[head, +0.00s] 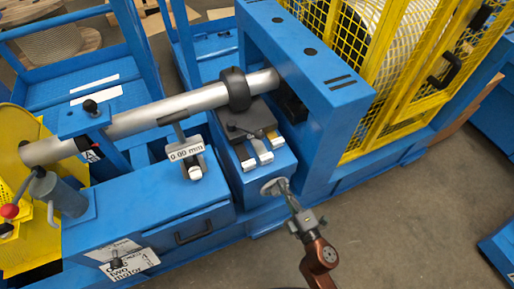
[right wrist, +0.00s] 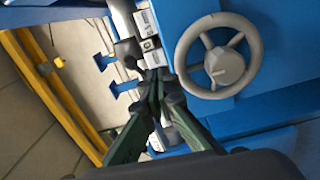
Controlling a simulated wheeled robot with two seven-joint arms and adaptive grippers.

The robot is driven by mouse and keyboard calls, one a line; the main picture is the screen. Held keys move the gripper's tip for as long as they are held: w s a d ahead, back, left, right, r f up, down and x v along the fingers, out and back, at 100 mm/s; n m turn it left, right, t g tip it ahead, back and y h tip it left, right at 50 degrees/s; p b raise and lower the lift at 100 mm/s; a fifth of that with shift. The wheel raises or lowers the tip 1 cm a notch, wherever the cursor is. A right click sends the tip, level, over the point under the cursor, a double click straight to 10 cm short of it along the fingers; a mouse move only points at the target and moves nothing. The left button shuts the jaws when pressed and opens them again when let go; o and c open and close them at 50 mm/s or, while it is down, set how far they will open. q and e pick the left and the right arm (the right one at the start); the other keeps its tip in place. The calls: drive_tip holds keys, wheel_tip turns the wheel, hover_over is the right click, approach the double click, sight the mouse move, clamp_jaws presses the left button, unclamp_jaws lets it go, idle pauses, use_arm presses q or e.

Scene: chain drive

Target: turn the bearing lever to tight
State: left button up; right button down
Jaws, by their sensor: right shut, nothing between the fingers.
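In the head view, a dark lever (head: 238,128) lies across the dark plate (head: 258,118) on the blue block under the shaft's black collar. I take it for the bearing lever; its setting is too small to read. My right gripper (head: 284,187) is in front of this block, beside the grey handwheel (head: 269,187) and below the lever. In the right wrist view, its dark green fingers (right wrist: 158,82) are together and hold nothing. The handwheel (right wrist: 215,60) is just right of them, and small white labels (right wrist: 148,40) are beyond the fingertips. My left gripper is not in view.
A grey shaft (head: 170,110) runs over the blue frame through the black collar (head: 236,88). A gauge reading 0.00 mm (head: 186,153) stands to the left. A blue upright (head: 310,75) and a yellow mesh guard (head: 400,60) rise at right. The floor (head: 400,210) at lower right is clear.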

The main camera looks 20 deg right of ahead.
drive_tip(key=a+r+n+t+y, duration=0.1)
drive_tip(key=a+r+n+y, duration=0.1)
drive_tip(key=a+r+n, duration=0.25)
drive_tip(key=shift+m, duration=0.45)
drive_tip(key=w+p, duration=0.1)
drive_tip(key=w, duration=0.2)
drive_tip(key=w+r+p, duration=0.1)
drive_tip(key=w, duration=0.2)
drive_tip(key=w+r+p, duration=0.1)
drive_tip(key=w, duration=0.3)
drive_tip(key=shift+a+r+p, duration=0.1)
drive_tip(key=shift+a+p, duration=0.3)
drive_tip(key=shift+w+d+r, duration=0.1)
drive_tip(key=shift+w+d, duration=0.7)
drive_tip(key=shift+w, duration=0.1)
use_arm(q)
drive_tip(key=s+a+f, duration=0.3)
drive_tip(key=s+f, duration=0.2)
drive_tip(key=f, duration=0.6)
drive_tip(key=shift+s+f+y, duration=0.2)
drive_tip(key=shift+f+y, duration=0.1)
use_arm(e)
drive_tip(key=shift+w+d, duration=0.45)
drive_tip(key=shift+w, duration=0.05)
